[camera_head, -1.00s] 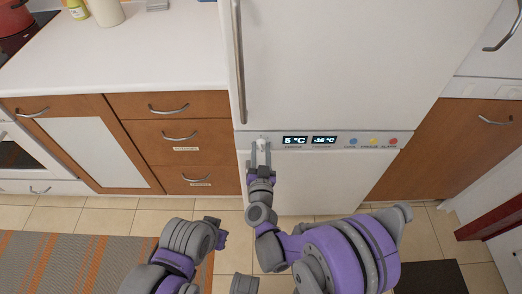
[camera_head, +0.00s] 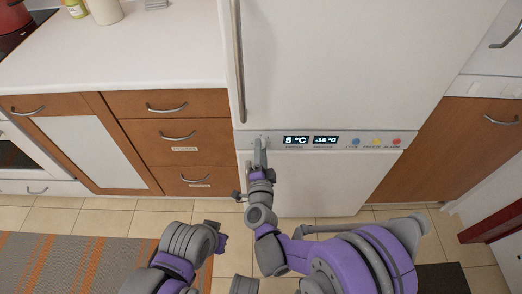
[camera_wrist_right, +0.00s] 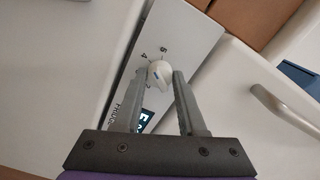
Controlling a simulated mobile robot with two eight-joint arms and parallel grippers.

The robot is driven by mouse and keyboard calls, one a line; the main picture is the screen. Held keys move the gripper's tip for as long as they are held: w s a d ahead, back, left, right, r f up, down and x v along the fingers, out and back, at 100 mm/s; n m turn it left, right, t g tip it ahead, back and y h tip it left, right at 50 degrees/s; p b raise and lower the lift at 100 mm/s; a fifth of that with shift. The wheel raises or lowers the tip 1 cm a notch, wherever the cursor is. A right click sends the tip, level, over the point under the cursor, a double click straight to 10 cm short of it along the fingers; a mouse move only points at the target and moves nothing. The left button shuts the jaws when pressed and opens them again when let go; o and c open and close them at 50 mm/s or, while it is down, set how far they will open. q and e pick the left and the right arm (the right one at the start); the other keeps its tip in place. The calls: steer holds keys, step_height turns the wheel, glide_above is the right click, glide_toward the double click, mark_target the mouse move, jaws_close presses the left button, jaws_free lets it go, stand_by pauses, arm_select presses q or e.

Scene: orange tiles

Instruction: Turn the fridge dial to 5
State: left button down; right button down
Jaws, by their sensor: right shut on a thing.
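The white fridge dial (camera_wrist_right: 158,73) sits between the fingertips of my right gripper (camera_wrist_right: 157,78) in the right wrist view. A blue pointer line shows on its face, with the printed numbers 4 and 5 just beyond it. The line appears slanted toward the 4 side; its exact setting is hard to tell. In the head view my right gripper (camera_head: 260,143) is shut on the dial at the left end of the control strip and mostly hides it. The fridge display (camera_head: 296,140) reads 5 °C.
A second display (camera_head: 326,140) reads about -16 °C, with blue, yellow and red buttons (camera_head: 375,141) to its right. The vertical door handle (camera_head: 239,65) is above the dial. Wooden drawers (camera_head: 152,131) and the white counter (camera_head: 120,55) are to the left.

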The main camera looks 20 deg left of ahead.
steer(key=m, duration=0.6)
steer(key=shift+m+b, duration=0.3)
steer(key=shift+b, duration=0.1)
stand_by(0.3)
steer(key=shift+c, duration=2.4)
jaws_free()
steer(key=v, duration=1)
steer(key=shift+s+p, duration=0.4)
steer(key=shift+d, duration=0.1)
